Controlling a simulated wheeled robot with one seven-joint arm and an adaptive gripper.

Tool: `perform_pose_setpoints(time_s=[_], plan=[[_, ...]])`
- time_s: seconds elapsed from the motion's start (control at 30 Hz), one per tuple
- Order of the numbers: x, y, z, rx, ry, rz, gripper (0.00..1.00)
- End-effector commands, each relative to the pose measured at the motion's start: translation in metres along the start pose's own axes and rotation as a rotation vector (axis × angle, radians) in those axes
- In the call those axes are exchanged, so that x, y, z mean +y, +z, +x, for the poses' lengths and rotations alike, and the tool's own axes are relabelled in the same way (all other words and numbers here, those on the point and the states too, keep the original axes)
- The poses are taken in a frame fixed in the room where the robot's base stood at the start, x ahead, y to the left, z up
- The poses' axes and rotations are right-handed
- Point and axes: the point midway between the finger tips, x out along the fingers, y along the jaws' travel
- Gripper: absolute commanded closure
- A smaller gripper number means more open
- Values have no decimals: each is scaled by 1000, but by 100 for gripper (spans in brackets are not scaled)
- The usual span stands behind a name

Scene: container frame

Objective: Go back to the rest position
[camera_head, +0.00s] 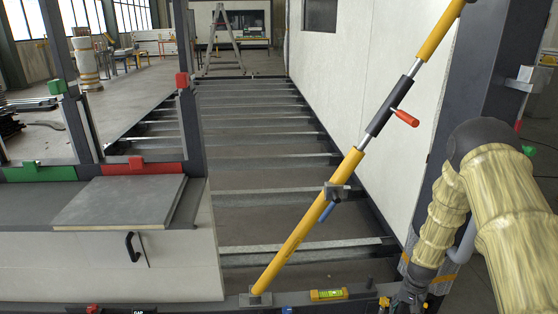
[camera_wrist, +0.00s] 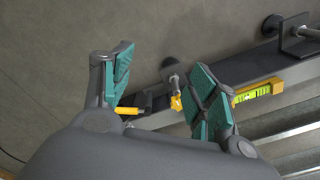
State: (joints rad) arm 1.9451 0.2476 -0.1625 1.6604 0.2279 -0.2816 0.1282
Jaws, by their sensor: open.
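My gripper (camera_wrist: 165,90) is open in the wrist view, with its two green-padded fingers apart and nothing held between them. Beyond the fingers is a dark frame beam with a bolt-like metal fitting (camera_wrist: 172,78) and a small yellow piece. In the head view my arm comes down at the right in a tan cover, and my gripper (camera_head: 408,300) is at the bottom edge, low by the front beam, partly cut off. Its fingers are hard to make out there.
A yellow spirit level (camera_head: 328,294) lies on the front beam (camera_head: 200,308), left of my gripper. A yellow diagonal brace (camera_head: 305,235) with a red handle rises from that beam. A grey panel (camera_head: 120,200) lies on a cabinet at left. Open floor joists stretch behind.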

Motion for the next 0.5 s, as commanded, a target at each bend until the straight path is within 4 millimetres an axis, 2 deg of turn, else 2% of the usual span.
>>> perform_pose_setpoints(time_s=[0.07, 0.27, 0.5], plan=[[0, 0, 0, 0, 0, -1, 41], [0, 34, 18, 2, 18, -47, 41], [5, 84, 40, 8, 39, -114, 41]])
